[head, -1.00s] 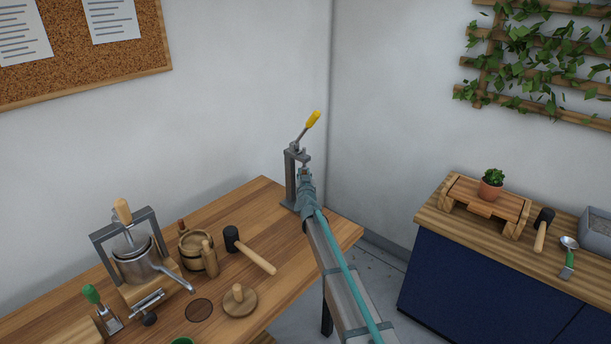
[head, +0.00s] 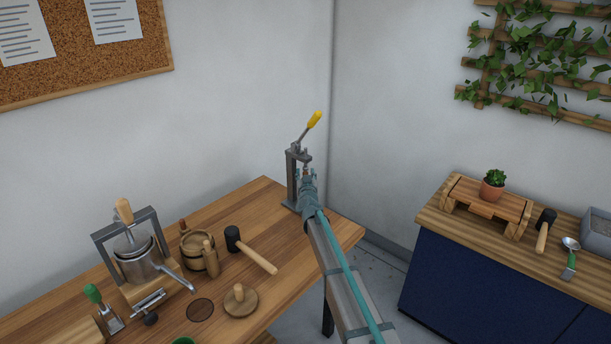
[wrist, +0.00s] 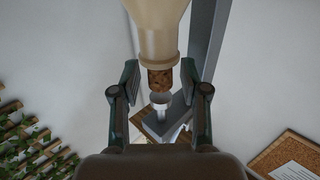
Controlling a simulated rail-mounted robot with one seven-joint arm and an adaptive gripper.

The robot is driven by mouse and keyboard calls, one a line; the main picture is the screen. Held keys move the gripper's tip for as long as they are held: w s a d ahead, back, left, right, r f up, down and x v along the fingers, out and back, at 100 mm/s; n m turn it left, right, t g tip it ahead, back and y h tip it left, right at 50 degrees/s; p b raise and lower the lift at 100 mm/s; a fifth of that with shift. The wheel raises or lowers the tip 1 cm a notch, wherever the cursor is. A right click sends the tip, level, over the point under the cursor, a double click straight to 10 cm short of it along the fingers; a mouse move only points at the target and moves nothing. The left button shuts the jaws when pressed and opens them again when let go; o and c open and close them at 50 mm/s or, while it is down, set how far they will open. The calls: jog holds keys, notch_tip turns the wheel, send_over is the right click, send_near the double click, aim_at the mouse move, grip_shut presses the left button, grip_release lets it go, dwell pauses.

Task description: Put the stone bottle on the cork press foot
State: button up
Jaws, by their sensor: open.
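The cork press (head: 291,178) stands at the far right corner of the wooden bench, with its yellow-tipped lever (head: 314,120) raised. Its foot (head: 289,206) is mostly hidden behind my arm. The cream stone bottle (wrist: 158,25) shows in the wrist view, where the picture is upside down, with a brown cork (wrist: 160,79) in its mouth. The cork points at the press's pale ram (wrist: 160,99), close in line with it. My gripper (wrist: 159,72) is open, one finger on each side of the bottle's neck, apart from it. The bottle's base is out of view.
On the bench to the left are a black-headed mallet (head: 250,250), a wooden pot (head: 197,250), a round wooden lid (head: 240,300) and a metal fruit press (head: 138,262). A blue cabinet (head: 470,278) stands to the right across a floor gap.

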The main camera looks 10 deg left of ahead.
jog(key=s+d+b, duration=0.1)
jog(key=s+d, duration=0.1)
jog(key=s, duration=0.9)
jog(key=shift+s, duration=0.3)
